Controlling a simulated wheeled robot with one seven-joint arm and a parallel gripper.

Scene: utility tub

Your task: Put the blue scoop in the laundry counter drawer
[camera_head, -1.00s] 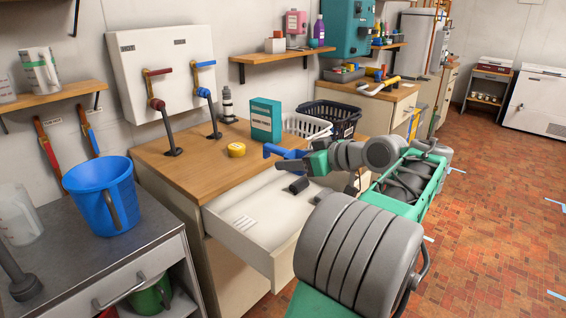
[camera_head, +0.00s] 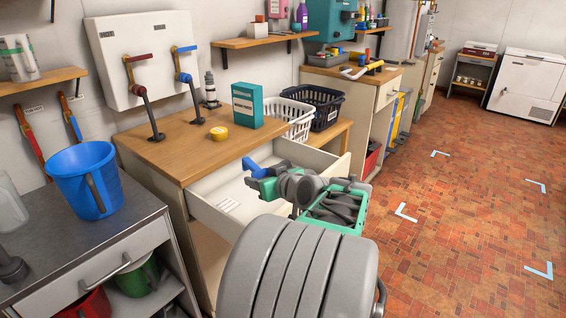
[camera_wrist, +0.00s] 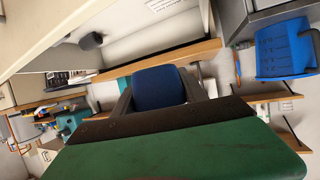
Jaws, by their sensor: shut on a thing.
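The blue scoop (camera_head: 258,166) is held in my gripper (camera_head: 262,180), over the open laundry counter drawer (camera_head: 207,211). In the wrist view, the scoop's blue end (camera_wrist: 158,88) sits between the two dark fingers, which are shut on it. The rest of the scoop is hidden by my gripper. The drawer is pulled out below the wooden counter top (camera_head: 185,150), with a white label on its pale inside. I cannot tell whether the scoop touches the drawer.
White (camera_head: 300,125) and dark (camera_head: 322,118) baskets stand beyond the drawer. A blue jug (camera_head: 75,190) is on the grey bench at left. The brick floor at right is clear.

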